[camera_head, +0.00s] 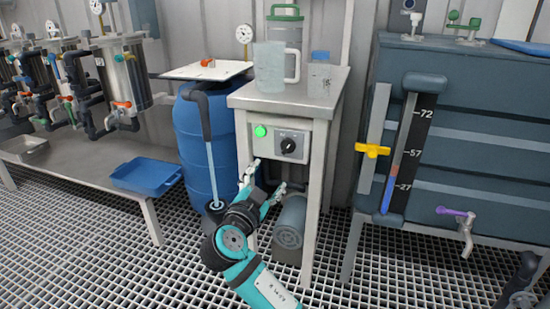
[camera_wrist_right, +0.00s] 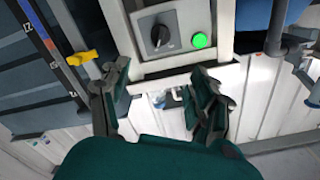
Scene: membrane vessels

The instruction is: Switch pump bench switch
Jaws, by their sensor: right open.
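The pump bench switch (camera_head: 288,146) is a black rotary knob on a grey plate, on the front panel of the small bench. A lit green lamp (camera_head: 260,131) is to its left. In the right wrist view the switch (camera_wrist_right: 158,36) is beyond the fingers, with the green lamp (camera_wrist_right: 199,40) to its right. My right gripper (camera_head: 268,175) is open and empty, just below the panel, its fingers apart and pointing up toward it. It also shows in the wrist view (camera_wrist_right: 160,88). I see no contact with the knob. My left gripper is not in view.
On the bench top (camera_head: 300,97) stand a clear jug (camera_head: 269,68) and a blue-capped bottle (camera_head: 320,78). A blue barrel (camera_head: 193,145) is close at left, a grey cylinder (camera_head: 289,228) below. A tank with a yellow-handled valve (camera_head: 372,150) is at right.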

